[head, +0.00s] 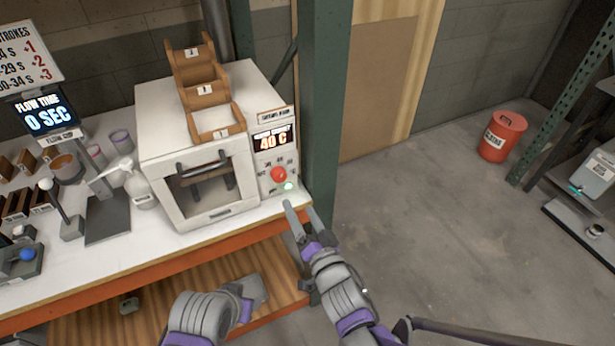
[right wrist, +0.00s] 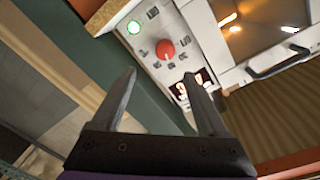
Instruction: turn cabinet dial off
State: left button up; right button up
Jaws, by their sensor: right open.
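The cabinet (head: 210,215) is a white box with a glass door and handle, standing on the bench. Its right-hand panel has a display (head: 272,140) reading 40 C, a red dial (head: 278,174) with marks around it, and a lit green light (head: 289,187). My right gripper (head: 298,212) is open and empty, below and right of the dial, apart from it. In the right wrist view the red dial (right wrist: 165,49) lies ahead, between and beyond the fingers, with the green light (right wrist: 134,27) beside it. My left arm is low at the bottom; its gripper's jaws are not clear (head: 250,290).
A green post (head: 325,110) stands right beside the cabinet. A brown stepped rack (head: 205,90) sits on top of it. A spray bottle (head: 138,183) and other lab items crowd the bench at left. A red bucket (head: 502,136) stands on the open floor at right.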

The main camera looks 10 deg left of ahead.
aim_at(281, 178)
jog(key=shift+y, duration=0.4)
jog(key=p+x, duration=0.1)
jog(key=x, duration=0.4)
jog(key=p+x, duration=0.1)
jog(key=x, duration=0.5)
jog(key=shift+s+a+r, duration=0.1)
jog(key=shift+s+a, duration=0.05)
jog(key=shift+a, duration=0.1)
grip_shut()
